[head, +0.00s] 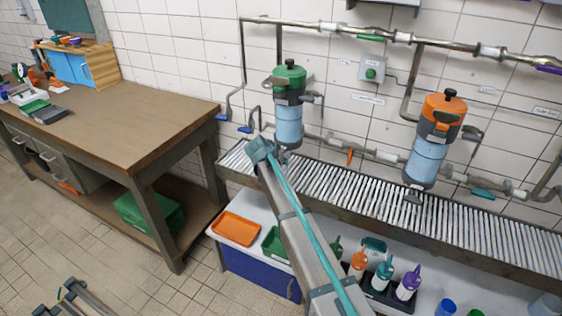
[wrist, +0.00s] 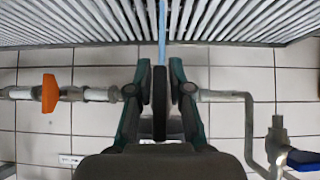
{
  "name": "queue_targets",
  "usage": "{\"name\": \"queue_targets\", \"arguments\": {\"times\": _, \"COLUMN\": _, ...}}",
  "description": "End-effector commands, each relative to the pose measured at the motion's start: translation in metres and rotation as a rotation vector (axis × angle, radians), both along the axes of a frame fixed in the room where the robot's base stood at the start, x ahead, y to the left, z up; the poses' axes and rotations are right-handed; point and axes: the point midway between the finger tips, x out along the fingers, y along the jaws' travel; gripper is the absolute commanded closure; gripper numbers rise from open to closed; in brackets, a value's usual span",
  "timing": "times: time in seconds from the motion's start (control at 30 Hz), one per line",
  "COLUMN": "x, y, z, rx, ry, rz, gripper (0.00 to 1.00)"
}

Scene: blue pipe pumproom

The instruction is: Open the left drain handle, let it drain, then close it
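The left filter (head: 288,115), with a green cap and a light-blue bowl, hangs upright on the wall pipes. Its underside is partly hidden by my arm in the head view. In the wrist view, which looks inverted, a dark upright handle (wrist: 160,100) stands between the fingers of my gripper (wrist: 160,80). It appears to be the left drain handle. The finger pads are drawn in close on both its sides and seem to touch it. A thin light-blue strip (wrist: 162,28) runs from beyond the handle across the grate; I cannot tell surely whether it is water.
A slatted grate (head: 350,190) runs below the filters. The right filter (head: 428,150) has an orange cap. An orange pipe lever (wrist: 49,93) and a blue lever (wrist: 304,160) flank my gripper. A workbench (head: 120,110) stands at left; several bottles stand under the grate.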

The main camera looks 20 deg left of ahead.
Motion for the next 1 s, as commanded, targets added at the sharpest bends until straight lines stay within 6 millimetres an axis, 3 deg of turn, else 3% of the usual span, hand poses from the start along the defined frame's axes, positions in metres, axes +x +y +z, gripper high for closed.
{"name": "queue_targets", "arguments": {"times": 0.43, "x": -0.008, "y": 0.001, "z": 0.008, "rx": 0.003, "ry": -0.001, "rz": 0.0, "gripper": 0.78}}
{"name": "queue_targets", "arguments": {"times": 1.0, "x": -0.075, "y": 0.01, "z": 0.075, "rx": 0.002, "ry": -0.001, "rz": 0.001, "gripper": 0.78}}
